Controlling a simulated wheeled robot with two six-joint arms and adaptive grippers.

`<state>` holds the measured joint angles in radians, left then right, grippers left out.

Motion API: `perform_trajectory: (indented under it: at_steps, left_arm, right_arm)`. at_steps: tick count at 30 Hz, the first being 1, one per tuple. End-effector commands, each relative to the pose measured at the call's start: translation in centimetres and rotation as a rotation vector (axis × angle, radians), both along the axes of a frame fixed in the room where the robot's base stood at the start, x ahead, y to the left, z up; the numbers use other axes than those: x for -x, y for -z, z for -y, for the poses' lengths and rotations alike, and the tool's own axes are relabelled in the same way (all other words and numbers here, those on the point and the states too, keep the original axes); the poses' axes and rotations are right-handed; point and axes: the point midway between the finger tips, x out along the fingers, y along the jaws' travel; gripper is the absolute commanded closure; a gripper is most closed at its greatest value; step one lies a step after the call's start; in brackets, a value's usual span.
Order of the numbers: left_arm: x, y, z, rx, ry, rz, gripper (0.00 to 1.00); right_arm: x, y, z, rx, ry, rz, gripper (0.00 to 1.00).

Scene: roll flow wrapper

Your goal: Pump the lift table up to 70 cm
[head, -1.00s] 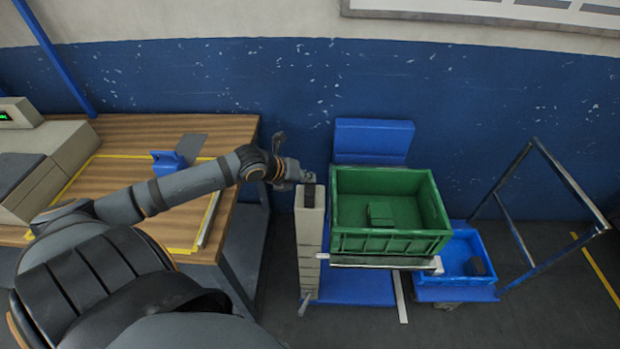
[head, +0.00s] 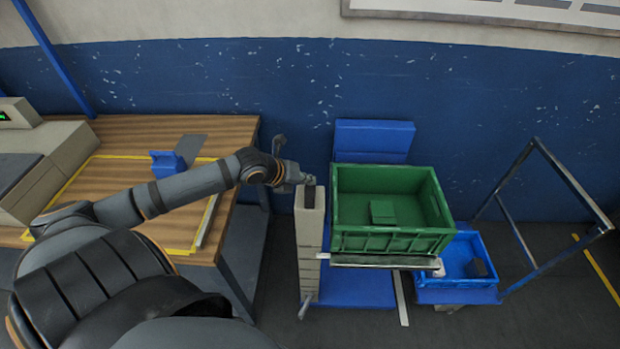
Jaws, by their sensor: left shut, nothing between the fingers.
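The lift table has a blue base (head: 355,288) and a raised platform (head: 380,262) whose pale front edge shows. A green crate (head: 395,243) stands on the platform with a small green block (head: 382,212) inside. A beige column (head: 310,245) with a dark top piece (head: 308,197) and marks down its front stands at the table's left. My left gripper (head: 305,180) is shut and empty at the top of this column; I cannot tell whether it touches the dark piece. A small lever (head: 304,309) sticks out at the column's foot. My right gripper is out of view.
A wooden bench (head: 190,135) with a blue block (head: 166,163) and a beige machine (head: 50,160) stands left. A blue crate (head: 462,258) on a cart with a tall metal frame (head: 530,263) stands right. Open floor lies in front.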

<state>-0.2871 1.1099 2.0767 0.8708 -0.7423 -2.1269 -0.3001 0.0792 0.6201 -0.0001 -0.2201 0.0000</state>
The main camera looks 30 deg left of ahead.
Motion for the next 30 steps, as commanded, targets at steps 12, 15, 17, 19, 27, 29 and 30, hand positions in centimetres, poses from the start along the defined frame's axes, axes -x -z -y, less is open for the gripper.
perform_trajectory:
  at_steps: [12, 15, 17, 19, 27, 29, 30]
  left_arm:
    - [0.05, 0.63, -0.01, 0.001, 0.0, -0.002, 1.0]
    - [0.05, 0.75, -0.01, 0.001, 0.0, -0.002, 1.0]
    - [0.05, 0.82, 0.0, 0.001, 0.0, -0.002, 1.0]
    - [0.06, 0.9, -0.01, 0.001, 0.0, -0.002, 1.0]
    - [0.06, 0.92, -0.01, 0.0, -0.001, -0.003, 1.0]
    - [0.06, 0.92, -0.01, 0.0, -0.001, -0.003, 1.0]
    - [0.06, 0.88, -0.02, 0.0, -0.001, -0.003, 1.0]
  right_arm:
    - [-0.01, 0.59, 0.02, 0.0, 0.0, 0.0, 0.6]
    - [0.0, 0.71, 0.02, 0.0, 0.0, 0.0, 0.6]
    - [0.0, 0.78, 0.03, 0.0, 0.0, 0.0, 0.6]
    - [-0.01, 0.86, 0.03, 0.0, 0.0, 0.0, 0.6]
    - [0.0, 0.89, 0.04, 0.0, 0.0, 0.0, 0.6]
    - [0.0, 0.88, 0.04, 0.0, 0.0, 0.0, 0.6]
    - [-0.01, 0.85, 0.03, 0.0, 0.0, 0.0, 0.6]
